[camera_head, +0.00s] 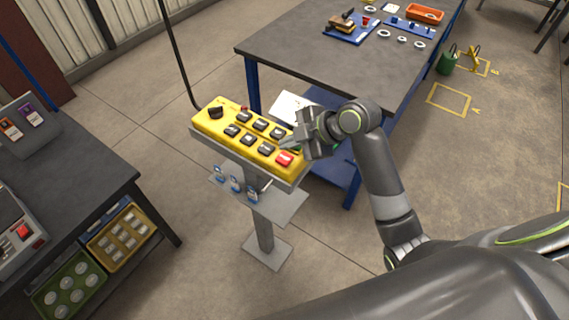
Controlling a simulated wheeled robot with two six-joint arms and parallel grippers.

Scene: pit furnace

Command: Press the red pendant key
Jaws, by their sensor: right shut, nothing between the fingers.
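The yellow pendant (211,127) lies on a grey stand with its long side running from upper left to lower right. Several dark keys sit in two rows on it, with a black knob at its left end. The red key (284,159) is at the pendant's right end, in the near row. My right gripper (288,144) is shut and empty, its tips over the pendant's right end, close behind the red key. I cannot tell whether the tips touch anything. A green key beside the red one is partly hidden by the gripper. My left gripper is not in view.
A blue-legged table (300,48) with trays and parts stands behind the pendant. A dark bench (75,165) with bins below is at left. Small blue-marked tags (236,184) hang under the pendant. A black cable (176,50) rises from its left end. Open floor lies in front.

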